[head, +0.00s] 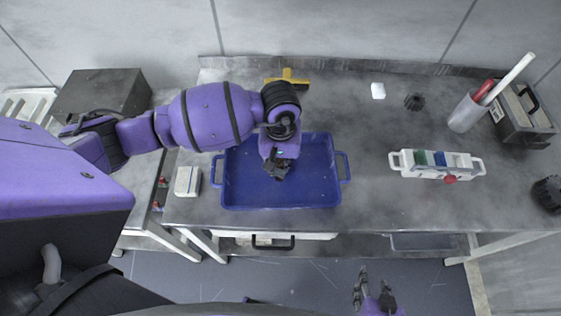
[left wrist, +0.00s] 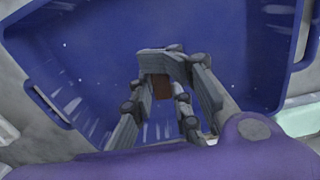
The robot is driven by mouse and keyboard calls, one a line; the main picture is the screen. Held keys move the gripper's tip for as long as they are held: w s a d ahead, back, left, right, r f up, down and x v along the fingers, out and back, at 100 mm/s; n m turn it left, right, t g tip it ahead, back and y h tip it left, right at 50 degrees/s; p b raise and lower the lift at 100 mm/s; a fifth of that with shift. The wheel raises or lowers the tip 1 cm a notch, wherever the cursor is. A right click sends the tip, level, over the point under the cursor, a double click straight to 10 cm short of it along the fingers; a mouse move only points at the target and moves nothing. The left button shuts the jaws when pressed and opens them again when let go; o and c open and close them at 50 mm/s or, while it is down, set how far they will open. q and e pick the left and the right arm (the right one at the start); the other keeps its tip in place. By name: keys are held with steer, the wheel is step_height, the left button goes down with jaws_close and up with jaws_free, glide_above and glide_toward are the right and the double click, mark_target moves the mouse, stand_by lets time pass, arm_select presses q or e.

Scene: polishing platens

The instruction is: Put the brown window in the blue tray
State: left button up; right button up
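The blue tray (head: 232,180) lies on the bench and also fills much of the left wrist view (left wrist: 85,60). My left gripper (head: 276,168) is above the tray's inside, pointing down. In the left wrist view its fingers (left wrist: 163,66) come together around a small brown piece, the brown window (left wrist: 161,88); they look shut on it. Most of the window is hidden by the fingers. My right gripper (head: 374,292) is low at the bottom of the head view, away from the bench, empty, with its fingers apart.
A white rack with coloured pieces (head: 437,164) stands right of the tray. A white box (head: 187,181) stands left of it and a yellow tool (head: 287,78) behind. A cup with rods (head: 468,113) and a dark box (head: 523,116) are at far right.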

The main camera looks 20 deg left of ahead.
mark_target(280, 166)
arm_select(q)
steer(key=o, duration=0.6)
step_height(280, 166, up, 12)
steer(key=shift+r, duration=0.2)
stand_by(0.3)
